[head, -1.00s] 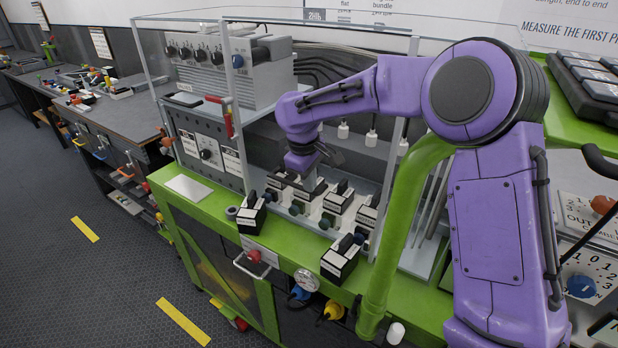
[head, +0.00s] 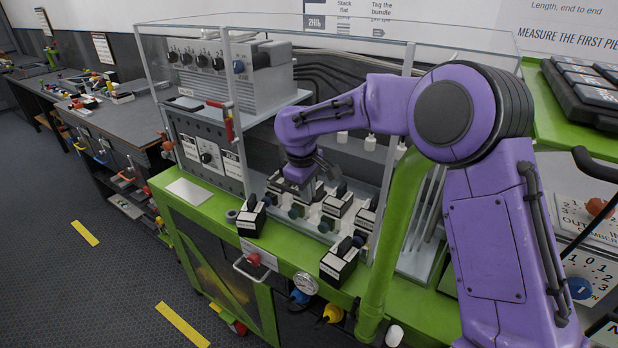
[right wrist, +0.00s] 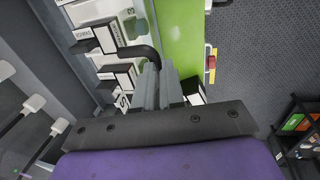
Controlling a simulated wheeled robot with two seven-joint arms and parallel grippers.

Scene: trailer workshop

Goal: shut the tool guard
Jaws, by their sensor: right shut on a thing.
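A clear-walled guard with grey posts (head: 233,88) encloses the green bench's equipment in the head view; its see-through panels make its exact position hard to read. My right gripper (head: 304,184) is inside its outline, low over a row of black-and-white switch blocks (head: 338,203). In the right wrist view, my right gripper's fingers (right wrist: 157,88) are shut at the end of a black bent handle (right wrist: 140,53). I cannot tell whether this handle belongs to the guard. A red handle (head: 229,129) is on the guard's left post. My left gripper is not in view.
A grey control box (head: 205,75) with black knobs stands behind the left panel. A green post (head: 393,235) rises in front, beside my right arm. The floor at left is clear.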

